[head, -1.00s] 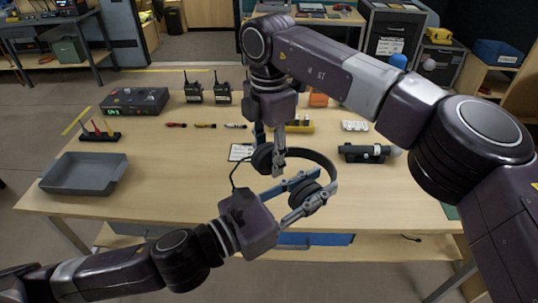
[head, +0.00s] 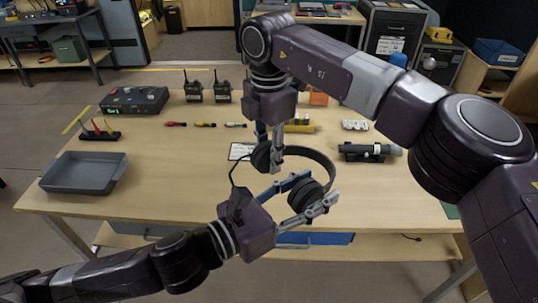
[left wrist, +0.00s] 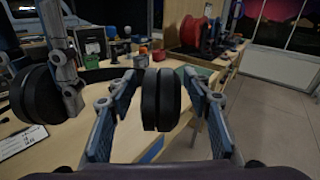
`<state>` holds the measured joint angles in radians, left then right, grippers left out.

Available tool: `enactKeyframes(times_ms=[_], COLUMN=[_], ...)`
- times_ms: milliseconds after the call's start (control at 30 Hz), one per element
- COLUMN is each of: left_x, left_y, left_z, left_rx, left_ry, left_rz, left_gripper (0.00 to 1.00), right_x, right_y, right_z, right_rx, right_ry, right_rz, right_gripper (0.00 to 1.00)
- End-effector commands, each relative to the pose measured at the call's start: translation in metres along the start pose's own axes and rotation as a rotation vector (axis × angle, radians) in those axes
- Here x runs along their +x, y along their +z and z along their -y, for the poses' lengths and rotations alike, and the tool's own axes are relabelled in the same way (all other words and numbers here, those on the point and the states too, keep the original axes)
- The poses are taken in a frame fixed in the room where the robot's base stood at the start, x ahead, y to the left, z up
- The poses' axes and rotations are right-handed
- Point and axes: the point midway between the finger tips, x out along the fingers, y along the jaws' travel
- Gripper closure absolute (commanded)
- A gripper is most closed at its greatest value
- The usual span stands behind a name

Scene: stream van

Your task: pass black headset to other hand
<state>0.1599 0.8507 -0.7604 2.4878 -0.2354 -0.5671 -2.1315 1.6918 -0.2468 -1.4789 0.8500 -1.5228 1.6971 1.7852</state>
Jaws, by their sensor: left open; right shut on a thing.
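The black headset (head: 322,158) is held above the table, its band curving to the right and one ear cup at each end. My right gripper (head: 271,152) comes down from above and is shut on the ear cup at the left. My left gripper (head: 315,190) is open around the other ear cup (head: 305,194). In the left wrist view that ear cup (left wrist: 160,100) stands between the two open fingers, with a gap visible on each side. The held ear cup (left wrist: 42,95) shows at the left there, beside my right gripper's fingers.
On the wooden table (head: 150,210) are a grey tray (head: 85,172), a black control box (head: 134,100), two radios (head: 208,92), small screwdrivers (head: 204,125) and a black cylindrical device (head: 370,152).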

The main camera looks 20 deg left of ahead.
Motion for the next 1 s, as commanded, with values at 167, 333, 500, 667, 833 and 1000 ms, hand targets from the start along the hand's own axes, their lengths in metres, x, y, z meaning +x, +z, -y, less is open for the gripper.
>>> enactKeyframes(times_ms=[167,333,500,667,833,1000], left_x=[-0.011,-0.010,-0.005,-0.018,-0.042,-0.071], left_y=[-0.040,-0.103,-0.170,-0.253,-0.336,-0.416], left_z=[-0.001,-0.016,-0.039,-0.051,-0.071,-0.108], left_rx=[-0.205,-0.552,-0.923,-1.316,-1.651,-1.855], left_ry=[0.031,0.092,0.172,0.262,0.408,0.647], left_rz=[-0.134,-0.220,-0.200,-0.174,-0.138,-0.092], left_gripper=[0.55,0.55,0.55,0.55,0.55,0.55], right_x=[0.000,0.000,0.000,0.000,0.000,0.000], right_y=[0.000,0.000,0.000,0.000,0.000,0.000], right_z=[0.000,0.000,0.000,0.000,0.000,0.000], right_rx=[0.000,0.000,0.000,0.000,0.000,0.000], right_ry=[0.000,0.000,0.000,0.000,0.000,0.000], right_rz=[0.000,0.000,0.000,0.000,0.000,0.000], right_gripper=[1.00,1.00,1.00,1.00,1.00,1.00])
